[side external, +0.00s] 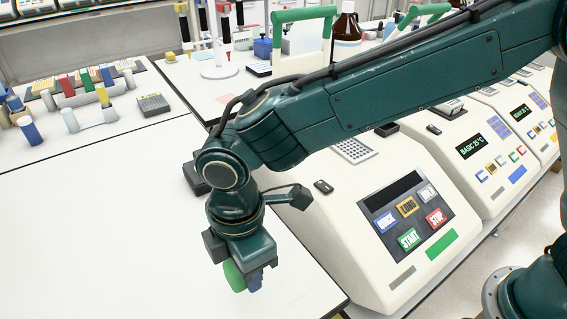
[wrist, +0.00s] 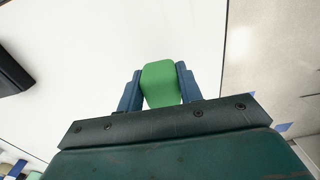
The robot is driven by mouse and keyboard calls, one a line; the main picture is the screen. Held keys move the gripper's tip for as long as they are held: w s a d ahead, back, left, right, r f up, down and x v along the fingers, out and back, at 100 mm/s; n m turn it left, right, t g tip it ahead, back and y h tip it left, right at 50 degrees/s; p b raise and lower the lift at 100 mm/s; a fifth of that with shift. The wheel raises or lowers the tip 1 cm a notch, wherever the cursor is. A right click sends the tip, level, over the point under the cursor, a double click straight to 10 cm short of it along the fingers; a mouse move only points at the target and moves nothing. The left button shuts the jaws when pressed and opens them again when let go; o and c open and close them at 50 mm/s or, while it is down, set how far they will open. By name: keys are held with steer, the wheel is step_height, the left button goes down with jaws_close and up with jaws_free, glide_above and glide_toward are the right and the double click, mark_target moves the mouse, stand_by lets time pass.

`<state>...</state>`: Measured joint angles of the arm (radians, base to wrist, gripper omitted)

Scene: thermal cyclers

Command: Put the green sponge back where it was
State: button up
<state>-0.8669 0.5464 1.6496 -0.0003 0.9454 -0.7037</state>
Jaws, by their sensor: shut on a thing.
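The green sponge (side external: 235,276) is held at the end of my arm, over the front part of the white bench. In the wrist view the sponge (wrist: 161,84) sits between the two blue fingers of my gripper (wrist: 160,88), which are shut on it from both sides. In the side view my gripper (side external: 247,280) points down, and its fingers partly hide the sponge. I cannot tell for sure whether the sponge touches the bench top.
The white bench top (side external: 110,240) is clear around and left of my gripper. A thermal cycler (side external: 370,240) with coloured buttons stands close on the right. Tube racks (side external: 85,85) stand at the back left. The bench edge shows in the wrist view (wrist: 224,60).

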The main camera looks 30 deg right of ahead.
steer(key=shift+f, duration=2.1)
steer(key=shift+f, duration=0.15)
steer(key=o, duration=1)
steer(key=shift+c, duration=0.2)
step_height(320, 180, up, 12)
steer(key=shift+r, duration=0.15)
